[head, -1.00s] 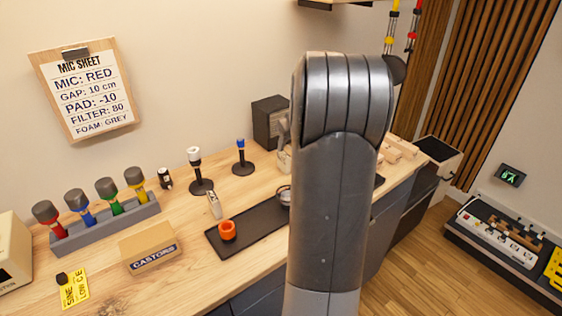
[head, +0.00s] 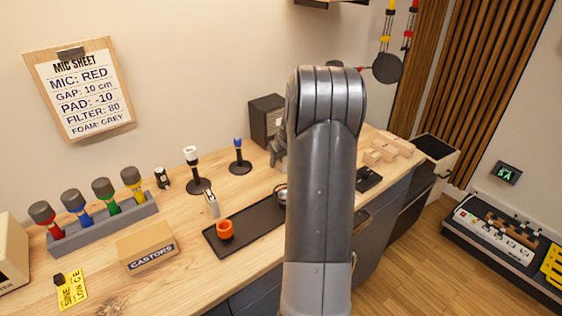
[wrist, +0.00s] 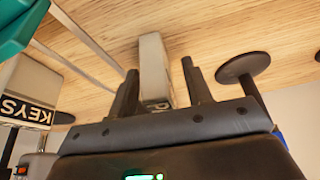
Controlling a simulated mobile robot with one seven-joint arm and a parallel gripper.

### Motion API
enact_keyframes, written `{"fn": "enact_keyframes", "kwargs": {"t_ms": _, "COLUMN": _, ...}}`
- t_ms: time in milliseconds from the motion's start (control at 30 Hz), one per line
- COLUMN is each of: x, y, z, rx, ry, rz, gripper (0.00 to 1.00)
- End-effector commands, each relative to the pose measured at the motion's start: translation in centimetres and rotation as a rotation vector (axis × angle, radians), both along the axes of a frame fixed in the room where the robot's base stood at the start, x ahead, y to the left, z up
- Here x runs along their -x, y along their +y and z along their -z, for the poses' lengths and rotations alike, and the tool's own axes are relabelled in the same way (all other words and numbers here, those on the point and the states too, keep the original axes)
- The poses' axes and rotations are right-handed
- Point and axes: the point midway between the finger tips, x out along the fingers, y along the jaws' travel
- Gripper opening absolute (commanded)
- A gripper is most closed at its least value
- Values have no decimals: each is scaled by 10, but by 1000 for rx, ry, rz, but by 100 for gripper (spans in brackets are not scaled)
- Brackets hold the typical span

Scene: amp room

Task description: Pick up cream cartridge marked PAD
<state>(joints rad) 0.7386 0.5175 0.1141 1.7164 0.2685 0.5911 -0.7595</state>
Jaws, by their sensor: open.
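A cream block (wrist: 153,60) shows in the wrist view, on or close to the wooden top. A letter P is readable on its lower end, and the rest of its marking is hidden. My gripper (wrist: 160,68) is open, with one dark finger on each side of the block. I cannot tell whether either finger touches it. In the head view my arm stands in front of this part of the bench and hides the block.
A cream block marked KEYS (wrist: 25,95) and a teal thing (wrist: 22,25) lie left in the wrist view.

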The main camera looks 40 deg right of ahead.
Motion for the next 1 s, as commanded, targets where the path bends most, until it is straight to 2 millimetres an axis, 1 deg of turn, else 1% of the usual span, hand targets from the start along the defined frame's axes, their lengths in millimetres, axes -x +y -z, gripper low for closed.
{"fn": "enact_keyframes", "kwargs": {"t_ms": 133, "x": 0, "y": 0, "z": -1, "rx": 0, "ry": 0, "rz": 0, "gripper": 45}}
{"fn": "enact_keyframes", "kwargs": {"t_ms": 600, "x": 0, "y": 0, "z": -1, "rx": 0, "ry": 0, "rz": 0, "gripper": 7}}
{"fn": "enact_keyframes", "kwargs": {"t_ms": 700, "x": 0, "y": 0, "z": -1, "rx": 0, "ry": 0, "rz": 0, "gripper": 0}}
{"fn": "enact_keyframes", "kwargs": {"t_ms": 900, "x": 0, "y": 0, "z": -1, "rx": 0, "ry": 0, "rz": 0, "gripper": 0}}
{"fn": "enact_keyframes", "kwargs": {"t_ms": 1000, "x": 0, "y": 0, "z": -5, "rx": 1, "ry": -1, "rz": 0, "gripper": 0}}
